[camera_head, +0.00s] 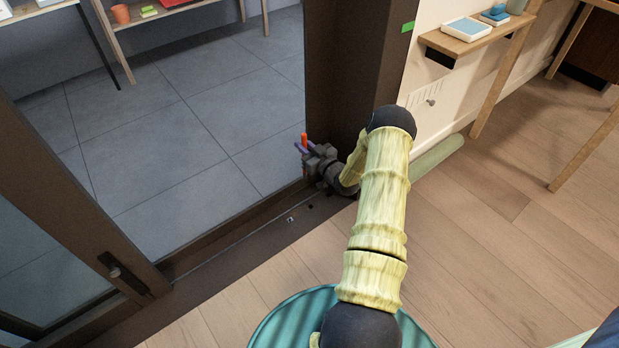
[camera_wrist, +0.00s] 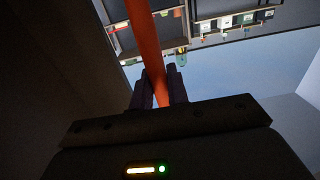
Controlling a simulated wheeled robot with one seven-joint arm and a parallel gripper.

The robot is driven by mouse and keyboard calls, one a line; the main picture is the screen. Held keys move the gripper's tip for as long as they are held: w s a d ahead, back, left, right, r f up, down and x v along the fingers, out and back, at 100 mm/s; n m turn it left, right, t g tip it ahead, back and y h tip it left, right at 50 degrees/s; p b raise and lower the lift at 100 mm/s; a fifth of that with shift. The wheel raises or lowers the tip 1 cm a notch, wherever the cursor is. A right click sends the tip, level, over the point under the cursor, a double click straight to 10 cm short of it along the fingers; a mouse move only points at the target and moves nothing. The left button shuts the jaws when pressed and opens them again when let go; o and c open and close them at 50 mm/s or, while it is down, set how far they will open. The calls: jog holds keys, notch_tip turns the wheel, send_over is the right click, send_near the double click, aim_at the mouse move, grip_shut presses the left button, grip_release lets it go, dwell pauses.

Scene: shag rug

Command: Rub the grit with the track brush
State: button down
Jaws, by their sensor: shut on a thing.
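My gripper (camera_head: 302,149) is low by the dark door frame post, at the far end of the sliding-door track. It is shut on an orange handle, which I take to be the track brush (camera_head: 304,137). In the wrist view the orange handle (camera_wrist: 145,45) runs up from between the dark fingers (camera_wrist: 160,92). The brush's bristle end is hidden in both views. Small specks, probably the grit (camera_head: 290,219), lie on the dark door track (camera_head: 225,247), nearer to me than my gripper. A darker speck (camera_head: 310,206) lies close below my gripper.
The door post (camera_head: 345,75) stands right beside my gripper. A sliding door panel (camera_head: 75,190) with a handle is at left. A pale green roll (camera_head: 436,157) lies along the wall at right. Grey tiles (camera_head: 150,130) beyond the track and wood floor (camera_head: 500,240) are mostly clear.

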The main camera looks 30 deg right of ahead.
notch_tip(320, 180, down, 9)
jog(key=s+d+b, duration=0.1)
jog(key=b, duration=0.3)
jog(key=shift+d+h, duration=0.25)
jog(key=shift+h, duration=0.05)
jog(key=shift+f, duration=0.15)
